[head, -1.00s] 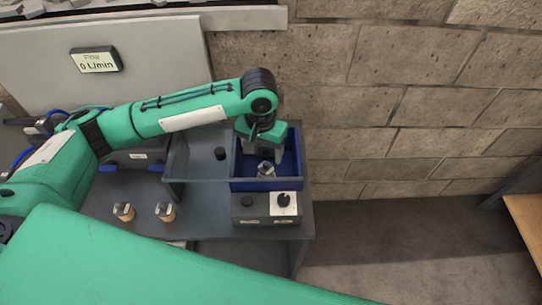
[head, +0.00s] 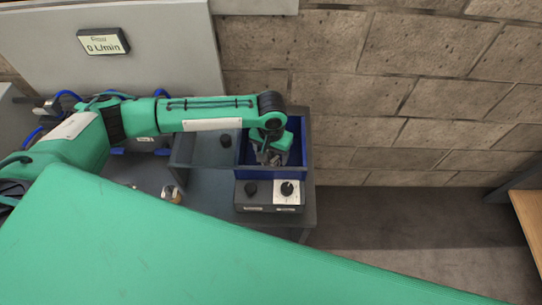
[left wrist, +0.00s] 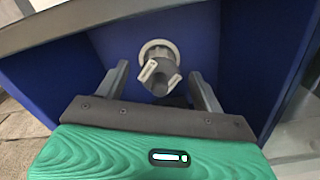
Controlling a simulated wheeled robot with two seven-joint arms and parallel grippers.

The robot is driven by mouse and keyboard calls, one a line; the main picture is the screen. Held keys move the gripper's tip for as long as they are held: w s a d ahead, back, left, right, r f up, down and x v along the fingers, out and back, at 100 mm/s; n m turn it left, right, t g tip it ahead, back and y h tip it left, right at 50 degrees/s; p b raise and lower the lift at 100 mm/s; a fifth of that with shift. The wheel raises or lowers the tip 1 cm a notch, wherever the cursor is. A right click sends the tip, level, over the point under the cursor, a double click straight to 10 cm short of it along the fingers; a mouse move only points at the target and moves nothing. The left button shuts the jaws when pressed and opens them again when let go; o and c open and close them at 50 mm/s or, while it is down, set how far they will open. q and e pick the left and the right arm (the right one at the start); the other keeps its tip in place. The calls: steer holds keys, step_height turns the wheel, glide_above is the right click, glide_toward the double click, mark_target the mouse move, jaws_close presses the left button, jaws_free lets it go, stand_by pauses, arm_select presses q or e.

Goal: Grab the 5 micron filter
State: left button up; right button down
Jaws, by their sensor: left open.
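My left gripper (head: 272,158) reaches down into a blue bin (head: 306,155) with its fingers apart. In the left wrist view, the open fingers (left wrist: 168,88) stand on either side of a grey fitting with pale faces and a round pale collar (left wrist: 160,72), which lies in the blue bin. I cannot tell whether the fingers touch it. No label reading 5 micron is legible on it. A brass-and-grey fitting (head: 171,196) stands on the bench to the left, partly hidden by my green arm. My right gripper is not in view.
A grey box with two dark knobs (head: 268,203) sits in front of the bin. A dark knob-like piece (head: 225,140) is in the tray left of the bin. A panel display (head: 103,42) reads 0 L/min. The block wall (head: 400,100) is close behind; floor is free at right.

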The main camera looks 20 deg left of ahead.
arm_select(q)
step_height(320, 180, down, 2)
steer(key=shift+f, duration=0.2)
steer(key=c, duration=1.2)
steer(key=shift+o, duration=0.2)
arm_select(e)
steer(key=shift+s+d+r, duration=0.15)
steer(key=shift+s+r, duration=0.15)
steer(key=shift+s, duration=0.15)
arm_select(q)
steer(key=shift+r, duration=0.1)
